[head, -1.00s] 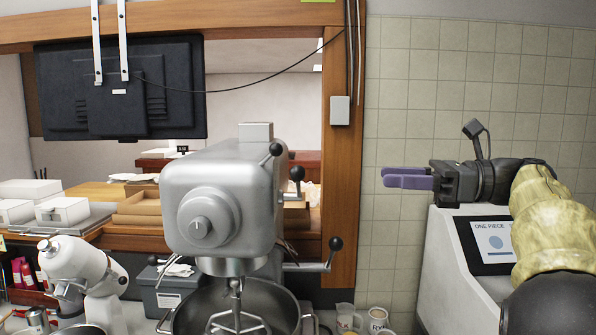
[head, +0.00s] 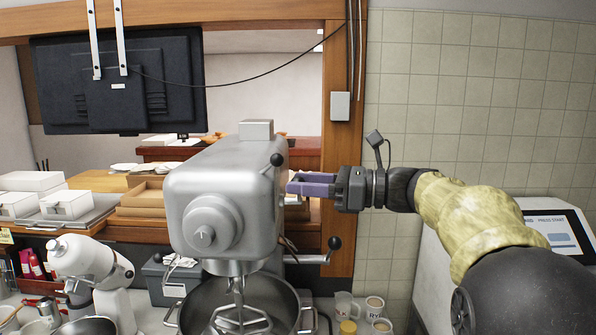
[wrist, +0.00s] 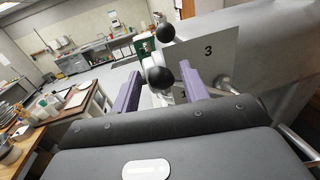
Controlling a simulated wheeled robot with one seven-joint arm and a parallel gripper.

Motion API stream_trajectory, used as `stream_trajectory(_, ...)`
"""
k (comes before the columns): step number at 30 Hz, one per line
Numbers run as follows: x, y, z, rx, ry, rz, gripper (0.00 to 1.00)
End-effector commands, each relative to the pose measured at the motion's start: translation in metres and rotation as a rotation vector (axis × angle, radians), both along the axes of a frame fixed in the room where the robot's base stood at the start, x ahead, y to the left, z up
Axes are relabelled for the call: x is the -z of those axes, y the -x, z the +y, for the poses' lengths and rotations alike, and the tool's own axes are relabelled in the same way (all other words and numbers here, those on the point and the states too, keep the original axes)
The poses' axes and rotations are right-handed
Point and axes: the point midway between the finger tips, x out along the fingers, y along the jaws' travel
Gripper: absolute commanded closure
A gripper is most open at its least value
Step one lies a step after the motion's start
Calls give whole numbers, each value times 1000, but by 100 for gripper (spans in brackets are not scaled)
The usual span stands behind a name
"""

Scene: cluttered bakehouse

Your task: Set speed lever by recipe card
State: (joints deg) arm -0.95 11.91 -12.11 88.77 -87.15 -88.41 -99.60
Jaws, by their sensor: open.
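The big silver stand mixer (head: 222,195) stands centre in the head view. A black-knobbed lever (head: 277,159) sticks out high on its right side. My gripper (head: 296,183) is open, its purple fingers pointing left at the mixer's right side, just below that knob. In the wrist view, a black ball knob (wrist: 160,76) appears between the open fingertips (wrist: 160,73); I cannot tell if they touch it. Another black knob (wrist: 165,32) sits beyond it. A grey plate (wrist: 208,52) on the mixer shows a 3, with a partly hidden 1 lower down. I cannot make out a recipe card.
A lower crank with a black knob (head: 334,243) juts right, below my gripper. The steel bowl (head: 205,300) is under the mixer head. Mugs (head: 374,307) stand to its right, a small white mixer (head: 92,270) at left. The tiled wall (head: 450,110) is behind.

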Motion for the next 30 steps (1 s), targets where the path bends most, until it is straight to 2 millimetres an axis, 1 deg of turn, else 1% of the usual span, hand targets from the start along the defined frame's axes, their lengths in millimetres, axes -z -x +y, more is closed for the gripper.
stream_trajectory(1,-3,-1,7,-1,-1,3,55)
stream_trajectory(5,0,-3,15,-1,1,2,55)
stream_trajectory(13,1,-4,16,1,1,1,55)
stream_trajectory(14,1,-4,16,1,1,1,59)
stream_trajectory(15,1,-4,16,1,1,1,67)
stream_trajectory(20,1,-4,16,0,1,1,99)
stream_trajectory(21,1,-4,16,0,1,2,100)
stream_trajectory(30,1,-4,17,-3,1,9,100)
